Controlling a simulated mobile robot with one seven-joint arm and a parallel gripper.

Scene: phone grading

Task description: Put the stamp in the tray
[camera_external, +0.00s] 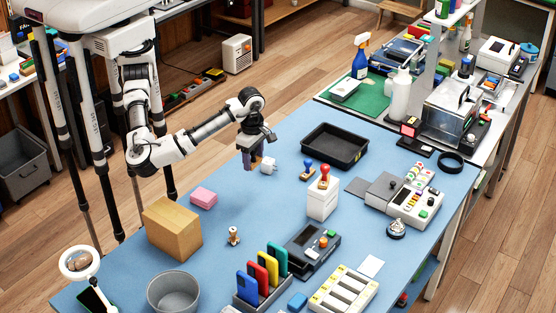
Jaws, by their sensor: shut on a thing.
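My gripper (250,163) is above the table's far left part, left of the tray, pointing down and shut on a small dark purple thing; the fingers hide much of it, so I cannot tell what it is. The black tray (335,147) lies empty at the far side of the table. A stamp with a blue handle (308,166) stands on the table just in front of the tray. A stamp with a red handle (324,174) stands on top of a white box (322,199).
A white plug-like block (268,165) is just right of my gripper. A pink block (203,197), a cardboard box (172,229) and a small wooden piece (233,236) stand nearer. A phone rack (262,281) and a grey device (311,246) fill the front.

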